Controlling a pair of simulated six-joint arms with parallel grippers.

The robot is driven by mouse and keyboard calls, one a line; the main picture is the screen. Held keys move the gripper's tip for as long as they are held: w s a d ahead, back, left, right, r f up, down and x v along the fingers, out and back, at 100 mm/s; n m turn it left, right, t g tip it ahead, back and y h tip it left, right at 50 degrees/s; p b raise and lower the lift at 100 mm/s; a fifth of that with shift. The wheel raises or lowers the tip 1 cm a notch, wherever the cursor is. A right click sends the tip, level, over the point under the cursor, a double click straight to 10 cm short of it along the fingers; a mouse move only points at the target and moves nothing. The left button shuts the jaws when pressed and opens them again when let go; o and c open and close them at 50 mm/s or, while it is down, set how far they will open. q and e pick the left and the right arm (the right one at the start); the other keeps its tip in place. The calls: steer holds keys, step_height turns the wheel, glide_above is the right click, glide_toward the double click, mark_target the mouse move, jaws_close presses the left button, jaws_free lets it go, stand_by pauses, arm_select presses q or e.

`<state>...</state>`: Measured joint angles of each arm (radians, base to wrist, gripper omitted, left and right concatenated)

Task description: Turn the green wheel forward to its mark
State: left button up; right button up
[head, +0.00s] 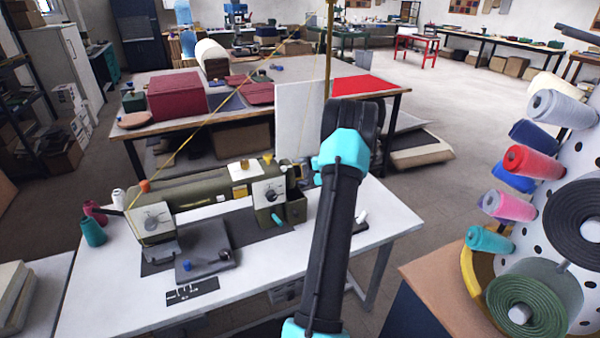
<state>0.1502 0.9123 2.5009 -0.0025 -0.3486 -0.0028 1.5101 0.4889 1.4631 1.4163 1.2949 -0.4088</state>
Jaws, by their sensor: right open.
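An olive-green sewing machine (195,192) stands on a white table (375,215), with a dial plate (268,190) near its right end. I cannot make out the green wheel or its mark clearly; the area past the machine's right end is partly hidden by my right arm. My right arm rises from the bottom edge across the middle. My right gripper (305,171) shows only in small part, left of the arm's cyan joint and close to the machine's right end. It is open, with nothing visible in it. My left gripper is not in view.
A rack with coloured thread spools (533,162) and a green webbing roll (545,298) stands at the right. Teal (92,230) and magenta cones stand left of the machine. A work table with a maroon block (177,95) is behind. The white table's right part is mostly clear.

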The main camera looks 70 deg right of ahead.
steer(key=shift+c, duration=0.2)
steer(key=c, duration=0.9)
steer(key=shift+f, duration=0.1)
steer(key=shift+n+t, duration=0.5)
steer(key=shift+t, duration=0.1)
steer(key=o, duration=0.9)
steer(key=shift+o, duration=0.2)
steer(key=shift+s, duration=0.15)
